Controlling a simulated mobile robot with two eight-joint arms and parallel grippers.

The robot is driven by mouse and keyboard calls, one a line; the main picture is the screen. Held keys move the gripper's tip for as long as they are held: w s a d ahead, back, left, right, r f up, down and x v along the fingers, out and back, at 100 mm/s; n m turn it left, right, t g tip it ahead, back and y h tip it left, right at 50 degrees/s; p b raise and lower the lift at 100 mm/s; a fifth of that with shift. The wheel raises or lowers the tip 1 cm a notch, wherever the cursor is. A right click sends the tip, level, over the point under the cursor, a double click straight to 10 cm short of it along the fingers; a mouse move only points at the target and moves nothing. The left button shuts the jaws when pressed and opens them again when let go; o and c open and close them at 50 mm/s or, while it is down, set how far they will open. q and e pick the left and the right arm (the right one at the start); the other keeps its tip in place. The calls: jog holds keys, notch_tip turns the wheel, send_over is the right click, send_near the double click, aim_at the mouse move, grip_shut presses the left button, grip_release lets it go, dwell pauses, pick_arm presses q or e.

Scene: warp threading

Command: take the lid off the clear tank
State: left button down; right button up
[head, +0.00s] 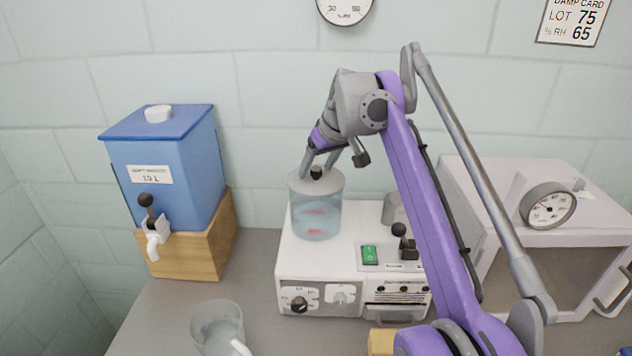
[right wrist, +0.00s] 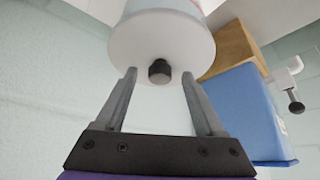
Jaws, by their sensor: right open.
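The clear tank (head: 316,216) stands upright on the white machine, with water and small reddish shapes visible inside. Its pale grey lid (head: 303,182) is on top and carries a black knob (head: 316,172). In the right wrist view the lid (right wrist: 135,48) and the knob (right wrist: 159,70) are seen close up. My right gripper (head: 318,170) is open, with its fingers pointing down at the lid. In the right wrist view its fingers (right wrist: 160,88) stand apart on either side of the knob, with clear gaps to it. My left gripper is not in view.
A blue water container (head: 176,190) with a tap stands on a wooden block (head: 218,240) at left. A clear jug (head: 215,325) is at the front. The white machine (head: 290,262) has dials and a green switch. A white cabinet (head: 520,190) with a gauge stands at right.

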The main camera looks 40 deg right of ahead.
jog(key=shift+c, duration=0.3)
grip_shut()
